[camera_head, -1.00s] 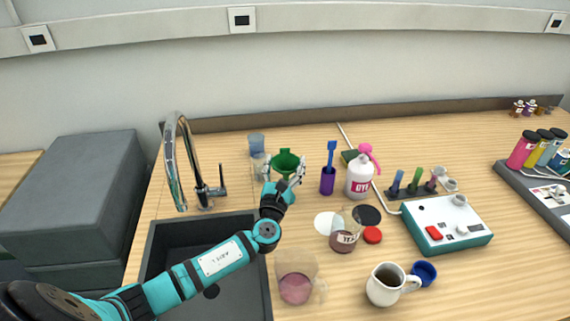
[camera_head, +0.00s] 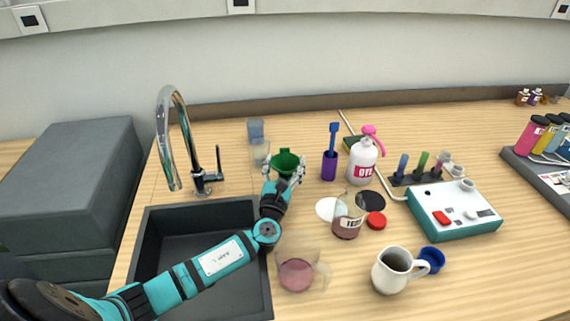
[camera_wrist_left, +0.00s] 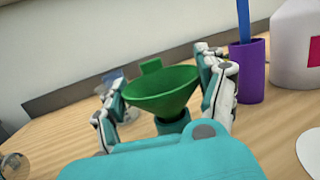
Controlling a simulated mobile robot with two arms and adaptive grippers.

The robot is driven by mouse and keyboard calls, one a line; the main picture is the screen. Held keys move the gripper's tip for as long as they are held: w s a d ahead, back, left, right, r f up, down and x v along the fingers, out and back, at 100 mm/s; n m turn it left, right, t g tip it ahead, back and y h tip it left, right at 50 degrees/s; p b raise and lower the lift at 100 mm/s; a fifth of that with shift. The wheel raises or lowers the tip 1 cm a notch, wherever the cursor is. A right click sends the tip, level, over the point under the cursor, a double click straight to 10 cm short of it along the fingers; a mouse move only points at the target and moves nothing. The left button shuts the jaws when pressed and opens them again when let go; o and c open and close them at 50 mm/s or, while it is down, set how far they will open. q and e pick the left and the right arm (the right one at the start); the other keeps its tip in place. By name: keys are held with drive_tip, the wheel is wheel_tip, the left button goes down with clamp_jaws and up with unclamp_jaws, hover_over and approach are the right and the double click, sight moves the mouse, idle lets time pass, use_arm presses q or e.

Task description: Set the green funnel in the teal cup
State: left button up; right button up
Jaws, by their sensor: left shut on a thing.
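The green funnel (camera_head: 287,161) is upright, wide mouth up, between the fingers of my left gripper (camera_head: 284,176), near the middle of the counter. In the left wrist view the funnel (camera_wrist_left: 160,92) fills the space between the two fingers of the left gripper (camera_wrist_left: 168,100), which is shut on it. A teal rim, apparently the teal cup (camera_wrist_left: 173,126), shows directly below the funnel's cone. The funnel's spout is hidden, so I cannot tell whether it is inside the cup. In the head view the gripper mostly hides the cup. My right gripper is not in view.
A clear beaker (camera_head: 261,153) and a blue glass (camera_head: 255,130) stand behind the gripper. A purple holder (camera_head: 329,167) and white dye bottle (camera_head: 362,163) stand to its right. The sink (camera_head: 160,235) lies left; a pink-filled jug (camera_head: 297,274) is in front.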

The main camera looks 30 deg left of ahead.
use_arm(q)
drive_tip(key=o, duration=1)
wheel_tip(320, 180, up, 10)
drive_tip(key=shift+r, duration=0.1)
